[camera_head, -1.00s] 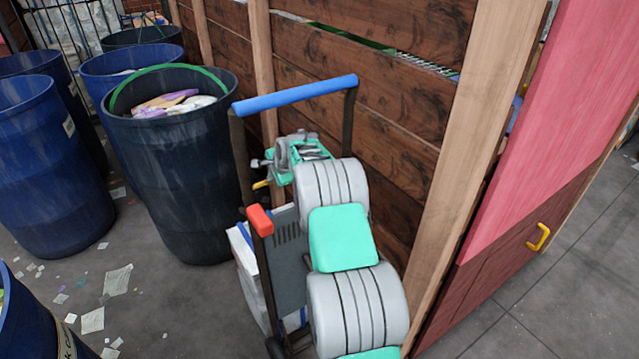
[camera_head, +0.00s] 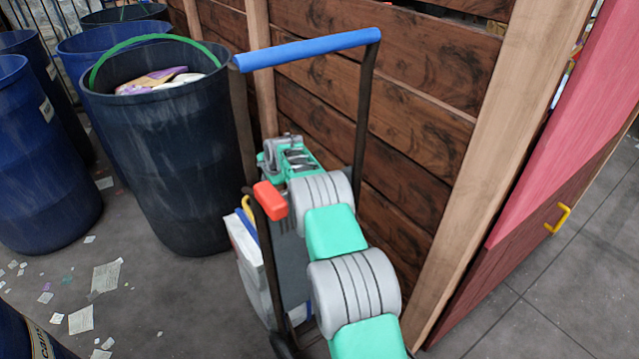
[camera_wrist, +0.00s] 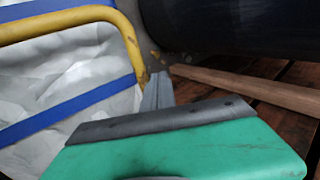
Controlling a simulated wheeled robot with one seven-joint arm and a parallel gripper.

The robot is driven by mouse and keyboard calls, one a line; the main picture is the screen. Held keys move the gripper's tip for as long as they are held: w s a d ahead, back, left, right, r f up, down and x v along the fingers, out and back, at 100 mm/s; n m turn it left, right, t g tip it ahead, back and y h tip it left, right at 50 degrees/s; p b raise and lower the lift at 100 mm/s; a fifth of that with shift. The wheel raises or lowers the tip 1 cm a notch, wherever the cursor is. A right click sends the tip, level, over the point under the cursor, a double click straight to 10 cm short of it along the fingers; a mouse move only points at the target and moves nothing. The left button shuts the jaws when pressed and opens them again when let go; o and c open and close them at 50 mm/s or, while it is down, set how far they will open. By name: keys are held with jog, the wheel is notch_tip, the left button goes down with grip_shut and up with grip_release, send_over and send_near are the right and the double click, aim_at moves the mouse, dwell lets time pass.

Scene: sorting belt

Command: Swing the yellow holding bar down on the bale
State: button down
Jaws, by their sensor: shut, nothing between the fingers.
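The yellow holding bar (camera_head: 248,208) shows as a short bent piece at the top of the bale in the head view. In the wrist view the bar (camera_wrist: 70,20) runs across the upper left over the bale and bends down at its right end. The white bale (camera_wrist: 75,75) has blue straps; in the head view its side (camera_head: 250,275) shows on the cart. My gripper (camera_wrist: 157,92) is shut and empty, its tips close to the bar's bent right side. I cannot tell if they touch. In the head view my arm partly hides the bale and the fingertips.
The bale stands on a dark cart with a blue handle (camera_head: 308,48) and a red-orange grip (camera_head: 270,200). A dark bin (camera_head: 165,150) stands to its left, with blue drums behind. A plank wall (camera_head: 400,75) is close on the right. Paper scraps litter the floor.

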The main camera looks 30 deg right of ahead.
jog(key=shift+w+a+f, duration=0.1)
jog(key=shift+a+f, duration=0.05)
jog(key=shift+f, duration=0.25)
jog(key=v, duration=0.7)
jog(key=shift+s+r+p, duration=0.3)
jog(key=shift+p, duration=0.05)
